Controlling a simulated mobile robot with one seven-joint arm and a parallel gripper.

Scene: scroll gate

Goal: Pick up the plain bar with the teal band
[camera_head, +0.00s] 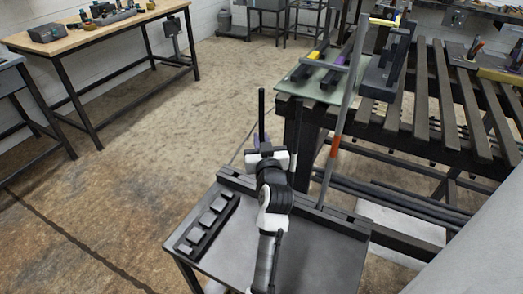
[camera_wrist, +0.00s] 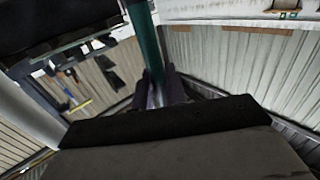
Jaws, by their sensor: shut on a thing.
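My gripper (camera_head: 265,152) is at the centre of the head view, above a low grey-topped table. A thin dark bar (camera_head: 262,108) stands upright out of it; no teal shows on it there. In the wrist view, the bar's teal stretch (camera_wrist: 146,42) runs down between the fingers of my gripper (camera_wrist: 160,92), which is shut on it. The bar's lower part is hidden behind the gripper and arm in the head view.
A grey bar with an orange band (camera_head: 335,146) leans right of my gripper. A dark slotted rack (camera_head: 208,222) sits left on the low table (camera_head: 318,262). Open floor lies left.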

